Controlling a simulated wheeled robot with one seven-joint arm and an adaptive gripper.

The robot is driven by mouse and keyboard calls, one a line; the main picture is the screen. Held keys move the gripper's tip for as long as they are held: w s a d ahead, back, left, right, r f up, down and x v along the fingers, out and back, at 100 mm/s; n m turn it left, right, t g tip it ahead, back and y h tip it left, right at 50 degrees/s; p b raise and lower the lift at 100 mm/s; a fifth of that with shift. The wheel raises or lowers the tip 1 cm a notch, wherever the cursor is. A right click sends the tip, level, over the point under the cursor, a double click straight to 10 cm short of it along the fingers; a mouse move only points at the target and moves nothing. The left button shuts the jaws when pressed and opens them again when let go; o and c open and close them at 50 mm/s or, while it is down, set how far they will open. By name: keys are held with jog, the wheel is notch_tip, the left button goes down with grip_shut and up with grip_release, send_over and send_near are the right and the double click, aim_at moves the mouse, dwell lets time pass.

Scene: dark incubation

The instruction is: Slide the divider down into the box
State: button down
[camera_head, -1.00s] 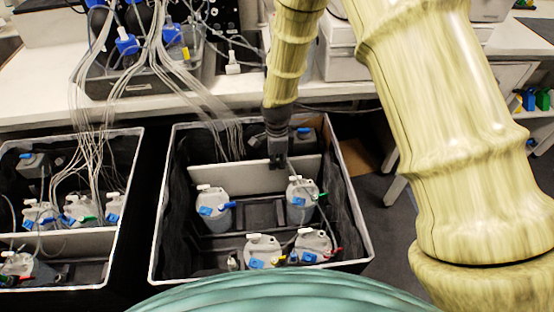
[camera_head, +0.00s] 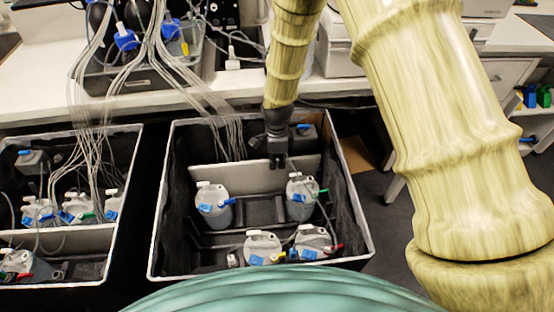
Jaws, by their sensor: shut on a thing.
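The divider (camera_head: 235,176) is a flat pale grey panel. It stands upright across the black box (camera_head: 160,232), towards its back, behind the two rear bottles. My gripper (camera_head: 277,163) points down from above and is shut on the top edge of the divider, right of its middle. Most of the divider is below the box's rim. Its lower right part is hidden by a bottle, and I cannot tell whether its bottom edge touches the floor of the box.
Several white-capped bottles stand in the box, including a rear left bottle (camera_head: 213,205) and a rear right bottle (camera_head: 300,196). Thin tubes hang into the back. A second black box (camera_head: 60,284) with a similar panel stands at left. A white bench (camera_head: 40,100) runs behind.

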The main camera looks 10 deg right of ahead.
jog(key=shift+s+f, duration=0.2)
jog(key=shift+f, duration=0.3)
jog(key=c, duration=1.4)
grip_release()
jog(key=shift+w+f, duration=0.1)
jog(key=shift+w, duration=0.05)
jog(key=shift+r+p, duration=3.55)
jog(key=shift+r, duration=7.05)
